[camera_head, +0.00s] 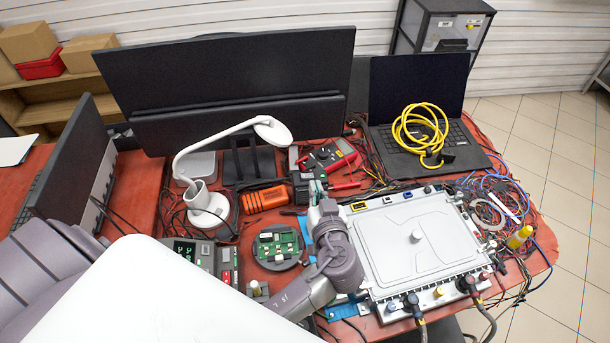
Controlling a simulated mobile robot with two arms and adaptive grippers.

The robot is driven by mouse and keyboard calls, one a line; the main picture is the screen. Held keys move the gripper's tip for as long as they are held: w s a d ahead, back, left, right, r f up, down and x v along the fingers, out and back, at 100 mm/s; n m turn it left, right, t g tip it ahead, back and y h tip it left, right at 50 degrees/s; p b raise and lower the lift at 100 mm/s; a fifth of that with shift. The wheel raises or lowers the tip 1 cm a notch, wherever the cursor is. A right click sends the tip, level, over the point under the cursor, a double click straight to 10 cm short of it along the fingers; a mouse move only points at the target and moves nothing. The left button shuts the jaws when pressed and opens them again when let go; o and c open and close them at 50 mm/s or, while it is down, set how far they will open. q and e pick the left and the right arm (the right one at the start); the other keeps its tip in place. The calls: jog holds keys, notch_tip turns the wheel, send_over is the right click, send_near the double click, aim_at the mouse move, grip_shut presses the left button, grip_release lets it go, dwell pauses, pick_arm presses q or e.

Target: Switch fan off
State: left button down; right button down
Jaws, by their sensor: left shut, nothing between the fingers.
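My left gripper (316,188) reaches up from the bottom of the head view, over the red table (380,328). Its fingers are shut with nothing between them. The fingertips are at a small dark box (300,190) in the middle of the table; whether they touch it I cannot tell. I cannot make out a fan or its switch for certain. A dark unit with a green display and red parts (186,248) stands left of my arm. My right gripper is not in view.
A large silver coolant plate (400,265) with hoses lies right of my arm. A round plate with a green circuit board (278,246) is left of it. A white lamp (210,205), monitor (225,75) and laptop with yellow cable (420,118) stand behind. Wires clutter the right edge.

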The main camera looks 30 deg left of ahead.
pick_arm(q)
jog(key=shift+s+d+r, duration=0.1)
jog(key=shift+s+r, duration=0.05)
jog(key=p, duration=0.4)
send_over(306, 183)
jog(key=shift+d+f, duration=0.2)
jog(key=shift+f, duration=0.8)
notch_tip(306, 183, down, 3)
jog(key=shift+a+r, duration=0.1)
jog(key=shift+a, duration=0.05)
jog(key=shift+f, duration=0.85)
